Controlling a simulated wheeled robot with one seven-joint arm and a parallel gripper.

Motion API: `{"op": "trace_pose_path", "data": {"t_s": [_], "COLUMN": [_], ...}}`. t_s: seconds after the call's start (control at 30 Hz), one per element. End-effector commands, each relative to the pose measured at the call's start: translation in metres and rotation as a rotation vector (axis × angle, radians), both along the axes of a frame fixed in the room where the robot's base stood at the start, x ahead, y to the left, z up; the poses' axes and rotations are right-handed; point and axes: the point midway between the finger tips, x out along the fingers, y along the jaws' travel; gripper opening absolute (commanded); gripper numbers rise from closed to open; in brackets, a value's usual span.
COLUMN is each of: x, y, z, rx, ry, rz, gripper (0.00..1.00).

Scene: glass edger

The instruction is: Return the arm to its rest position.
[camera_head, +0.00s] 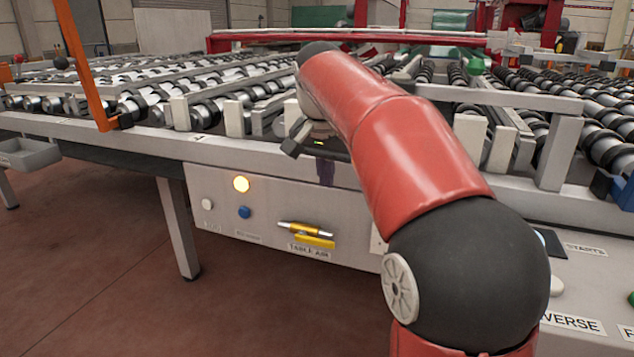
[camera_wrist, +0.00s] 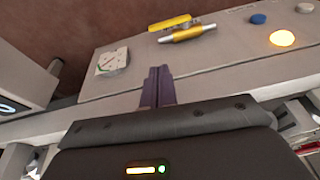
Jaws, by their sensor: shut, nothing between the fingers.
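My arm, red with a black joint, reaches from the lower right of the head view toward the roller table (camera_head: 70,128). I cannot tell how far the fingertips are from the panel.
The panel carries a lit amber lamp (camera_head: 241,184), a blue button (camera_head: 245,212), a white button (camera_head: 207,204) and a yellow valve handle (camera_head: 308,236). A gauge (camera_wrist: 112,62) shows in the wrist view. An orange post (camera_head: 87,65) stands at left. Floor in front is clear.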

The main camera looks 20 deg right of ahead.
Motion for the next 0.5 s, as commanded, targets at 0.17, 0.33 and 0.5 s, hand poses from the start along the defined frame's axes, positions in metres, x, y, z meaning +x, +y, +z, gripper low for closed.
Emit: {"op": "trace_pose_path", "data": {"t_s": [0.17,0.33,0.5], "x": [-0.033,-0.103,-0.176], "y": [0.004,0.011,0.019], "z": [0.000,-0.025,-0.073], "rx": [-0.007,-0.028,-0.060], "ry": [-0.017,-0.060,-0.111], "rz": [0.078,0.252,0.431], "gripper": [0.00,0.00,0.00]}}
